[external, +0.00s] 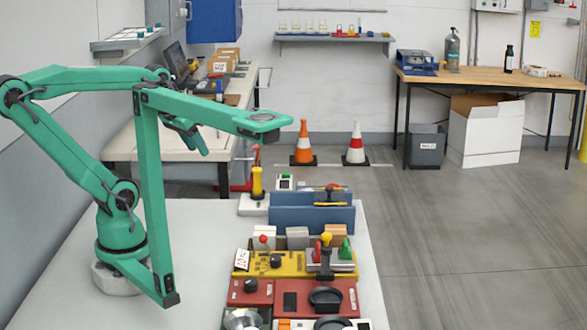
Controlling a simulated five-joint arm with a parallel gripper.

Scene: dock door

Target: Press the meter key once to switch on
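I cannot tell for sure which item is the meter, and no key can be made out. A small white device with a dark face and green marks (285,182) stands at the far end of the bench. A white-and-orange item (342,325) is cut off by the bottom edge.
A blue rack (300,218), a yellow panel (268,264), a red panel (250,293) and a yellow-handled tool (257,184) crowd the bench's right side. The white bench top (205,245) is clear between.

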